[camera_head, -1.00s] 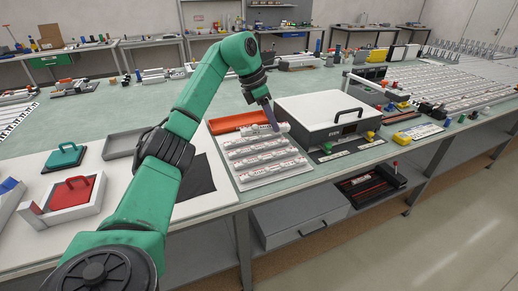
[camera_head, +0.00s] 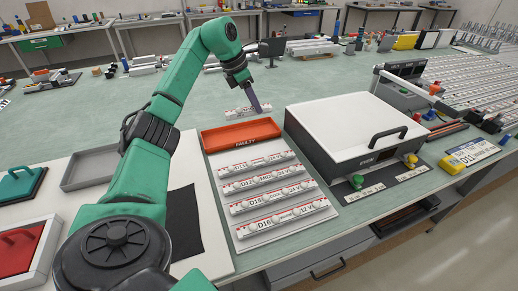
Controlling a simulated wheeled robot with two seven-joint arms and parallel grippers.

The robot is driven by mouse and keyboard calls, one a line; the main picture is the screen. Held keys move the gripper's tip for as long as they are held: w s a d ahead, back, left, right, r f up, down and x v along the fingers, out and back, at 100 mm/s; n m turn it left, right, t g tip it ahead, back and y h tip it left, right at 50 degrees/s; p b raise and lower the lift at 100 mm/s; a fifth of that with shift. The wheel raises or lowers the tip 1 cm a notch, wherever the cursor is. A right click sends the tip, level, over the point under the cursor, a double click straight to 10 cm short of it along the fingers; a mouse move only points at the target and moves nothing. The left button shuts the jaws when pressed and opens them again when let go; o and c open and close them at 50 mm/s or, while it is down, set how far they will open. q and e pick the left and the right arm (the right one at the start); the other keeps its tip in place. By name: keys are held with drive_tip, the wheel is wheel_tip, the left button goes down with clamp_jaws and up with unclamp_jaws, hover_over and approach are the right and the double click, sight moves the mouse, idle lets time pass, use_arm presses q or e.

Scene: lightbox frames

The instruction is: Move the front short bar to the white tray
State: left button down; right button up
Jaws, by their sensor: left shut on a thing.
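My left gripper (camera_head: 259,107) points down beyond the red bin marked FAULTY. It is shut on a short white bar (camera_head: 236,113) with small dark markings, which is at or just above the green table top; I cannot tell if it touches. The fingers hide part of this bar. Several longer white bars with printed labels, such as the nearest one (camera_head: 290,216), lie in rows on a pale, flat, tray-like board (camera_head: 222,203) in front of the red bin. My right gripper is not in view.
The red FAULTY bin (camera_head: 240,134) sits at the board's back end. A lightbox (camera_head: 350,125) with a white lid and black handle stands to the right. A grey tray (camera_head: 84,181) lies to the left. Green table top behind the bin is mostly clear.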

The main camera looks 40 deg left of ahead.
sight(252, 113)
use_arm(q)
drive_tip(key=f, duration=0.5)
drive_tip(key=shift+s+f, duration=0.1)
drive_tip(key=shift+s, duration=0.1)
drive_tip(key=f, duration=0.6)
drive_tip(key=shift+w+a+f, duration=0.15)
drive_tip(key=shift+w+a, duration=0.05)
drive_tip(key=shift+w, duration=0.15)
wheel_tip(252, 113, down, 4)
drive_tip(key=shift+s+d+r, duration=0.15)
drive_tip(key=shift+r, duration=0.05)
drive_tip(key=shift+f, duration=0.55)
drive_tip(key=c, duration=0.6)
unclamp_jaws()
drive_tip(key=shift+o, duration=0.3)
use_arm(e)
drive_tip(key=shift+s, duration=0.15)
